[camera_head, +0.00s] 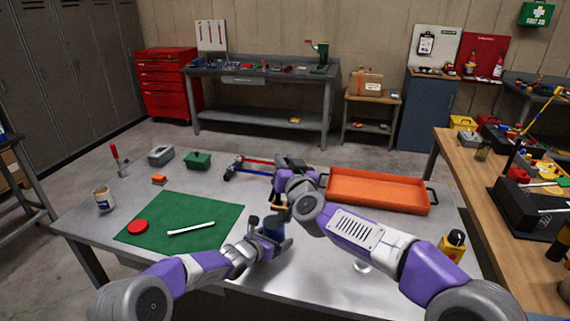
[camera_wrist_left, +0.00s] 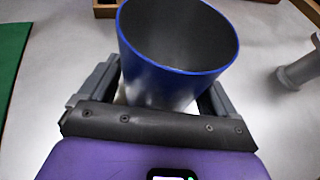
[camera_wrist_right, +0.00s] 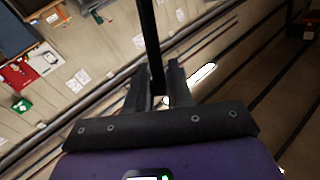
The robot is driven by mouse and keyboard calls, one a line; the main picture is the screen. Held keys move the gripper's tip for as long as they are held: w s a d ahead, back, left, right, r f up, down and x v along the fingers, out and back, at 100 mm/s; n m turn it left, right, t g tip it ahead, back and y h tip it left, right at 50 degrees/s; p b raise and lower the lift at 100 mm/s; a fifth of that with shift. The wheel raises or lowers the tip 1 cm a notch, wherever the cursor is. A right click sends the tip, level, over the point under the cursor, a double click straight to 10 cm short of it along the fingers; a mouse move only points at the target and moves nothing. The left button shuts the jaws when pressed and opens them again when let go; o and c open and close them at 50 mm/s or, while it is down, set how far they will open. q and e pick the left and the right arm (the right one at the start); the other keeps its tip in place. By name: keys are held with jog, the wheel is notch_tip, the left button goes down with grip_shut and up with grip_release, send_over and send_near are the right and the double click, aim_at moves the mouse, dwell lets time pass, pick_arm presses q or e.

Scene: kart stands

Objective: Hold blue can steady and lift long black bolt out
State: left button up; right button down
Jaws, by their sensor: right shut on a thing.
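The blue can (camera_wrist_left: 160,75) stands upright on the table, and its inside looks empty in the left wrist view. My left gripper (camera_head: 270,235) has one finger on each side of the can (camera_head: 272,227). Whether both fingers press on it is unclear. My right gripper (camera_wrist_right: 158,98) is shut on the long black bolt (camera_wrist_right: 150,40), which runs up out of the right wrist view from between the fingers. In the head view my right gripper (camera_head: 283,185) is above and just beyond the can, partly hidden by its own arm. The bolt is hard to make out there.
An orange tray (camera_head: 378,190) lies to the right behind my right arm. A green mat (camera_head: 190,212) with a red disc (camera_head: 138,226) and a white bar (camera_head: 191,229) lies to the left.

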pick_arm(q)
jog(key=shift+o, duration=0.6)
jog(key=shift+a, duration=0.1)
